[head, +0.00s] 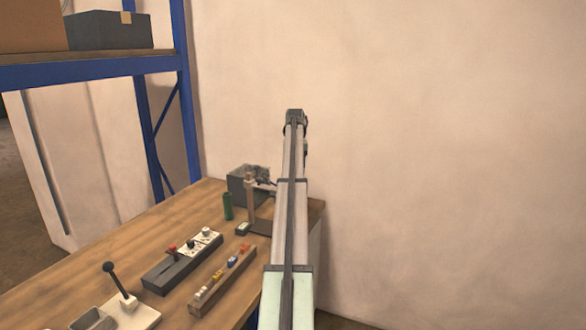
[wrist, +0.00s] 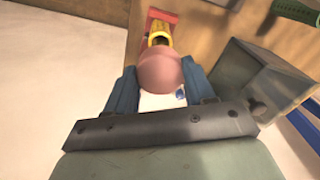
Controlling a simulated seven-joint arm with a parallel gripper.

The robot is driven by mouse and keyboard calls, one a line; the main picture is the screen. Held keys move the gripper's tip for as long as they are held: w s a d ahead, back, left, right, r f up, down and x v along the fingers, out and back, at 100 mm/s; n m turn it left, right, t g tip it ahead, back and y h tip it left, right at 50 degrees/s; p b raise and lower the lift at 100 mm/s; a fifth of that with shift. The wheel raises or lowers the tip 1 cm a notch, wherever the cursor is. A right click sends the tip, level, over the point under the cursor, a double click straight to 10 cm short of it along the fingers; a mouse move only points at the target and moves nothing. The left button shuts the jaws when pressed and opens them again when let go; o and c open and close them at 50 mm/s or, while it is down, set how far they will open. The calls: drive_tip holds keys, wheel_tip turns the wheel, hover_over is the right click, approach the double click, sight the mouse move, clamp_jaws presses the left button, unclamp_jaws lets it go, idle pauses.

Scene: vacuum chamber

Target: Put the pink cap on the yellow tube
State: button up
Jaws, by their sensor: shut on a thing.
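In the wrist view, my gripper (wrist: 158,84) has its two blue fingers shut on the pink cap (wrist: 158,70), a smooth rounded piece. Just beyond the cap is the yellow tube (wrist: 160,38), partly hidden behind it. The tube sits by a red holder (wrist: 160,18). The cap overlaps the near end of the tube in the picture; I cannot tell whether they touch. In the head view my arm covers part of the bench, and the cap and tube cannot be made out.
A grey open box (head: 240,185) stands at the bench's far end, right of my fingers in the wrist view (wrist: 262,85). Near it are a green cylinder (head: 227,206) and a post stand (head: 251,196). A switch block (head: 183,262) and a lever (head: 120,285) lie nearer. A wall is behind.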

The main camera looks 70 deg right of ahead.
drive_tip(key=shift+f, duration=0.15)
drive_tip(key=shift+f, duration=2.75)
drive_tip(key=shift+f, duration=0.2)
drive_tip(key=shift+f, duration=1.3)
drive_tip(key=o, duration=1.1)
drive_tip(key=shift+r, duration=0.1)
wheel_tip(320, 180, up, 14)
drive_tip(key=shift+f, duration=0.2)
